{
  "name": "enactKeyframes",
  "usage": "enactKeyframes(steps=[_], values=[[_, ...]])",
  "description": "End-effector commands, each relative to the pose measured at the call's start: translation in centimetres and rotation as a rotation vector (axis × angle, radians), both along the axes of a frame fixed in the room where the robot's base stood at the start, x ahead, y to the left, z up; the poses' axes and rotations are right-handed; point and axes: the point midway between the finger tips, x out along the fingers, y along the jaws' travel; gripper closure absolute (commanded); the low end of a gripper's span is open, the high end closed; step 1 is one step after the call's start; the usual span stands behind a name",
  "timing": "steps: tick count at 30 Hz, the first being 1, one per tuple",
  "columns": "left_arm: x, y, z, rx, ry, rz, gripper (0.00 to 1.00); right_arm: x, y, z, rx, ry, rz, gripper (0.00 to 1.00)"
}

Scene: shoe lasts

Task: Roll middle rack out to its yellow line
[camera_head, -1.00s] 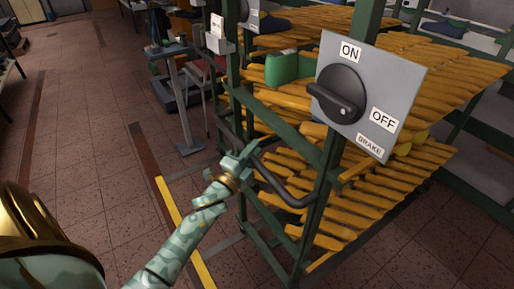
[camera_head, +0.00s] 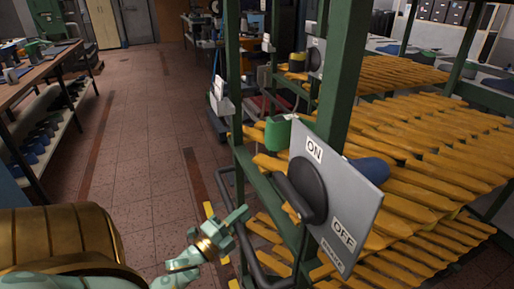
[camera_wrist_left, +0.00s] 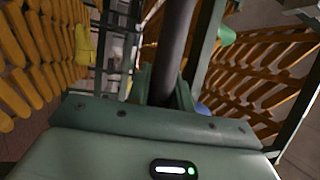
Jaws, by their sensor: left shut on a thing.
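The near green-framed rack (camera_head: 333,75) has slanted yellow slats and a grey brake panel (camera_head: 350,208) with a black knob (camera_head: 308,188), marked ON and OFF. I cannot tell which label the knob points to. A dark bent handle (camera_head: 223,184) is on the rack's front side. My left gripper (camera_head: 236,222) is shut on the handle; the dark bar (camera_wrist_left: 173,50) runs between its jaws in the left wrist view. My right gripper is not in view.
A second rack with its own panel (camera_head: 316,57) stands behind. A green thing (camera_head: 278,132) and a blue thing (camera_head: 370,170) rest on the near rack. A workbench (camera_head: 35,65) is along the left. The tiled aisle (camera_head: 150,130) between is clear.

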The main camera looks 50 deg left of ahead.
Motion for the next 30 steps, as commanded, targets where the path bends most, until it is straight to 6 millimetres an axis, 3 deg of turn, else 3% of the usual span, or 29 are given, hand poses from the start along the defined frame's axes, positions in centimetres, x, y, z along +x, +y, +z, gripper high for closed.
enactKeyframes(steps=[7,19,20,21,30], values=[[-1.6,0.5,-0.3,-0.002,0.006,0.000,1.00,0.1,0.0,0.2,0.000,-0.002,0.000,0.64],[-1.9,0.6,-0.4,-0.001,0.009,0.001,1.00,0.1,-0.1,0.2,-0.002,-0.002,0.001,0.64],[-1.9,0.6,-0.4,-0.001,0.009,0.001,0.70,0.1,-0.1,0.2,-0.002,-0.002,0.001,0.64],[-1.9,0.6,-0.4,-0.001,0.009,0.001,0.59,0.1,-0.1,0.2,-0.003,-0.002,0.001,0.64],[-1.8,0.6,-0.2,0.000,0.003,0.001,0.57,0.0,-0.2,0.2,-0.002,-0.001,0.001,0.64]])
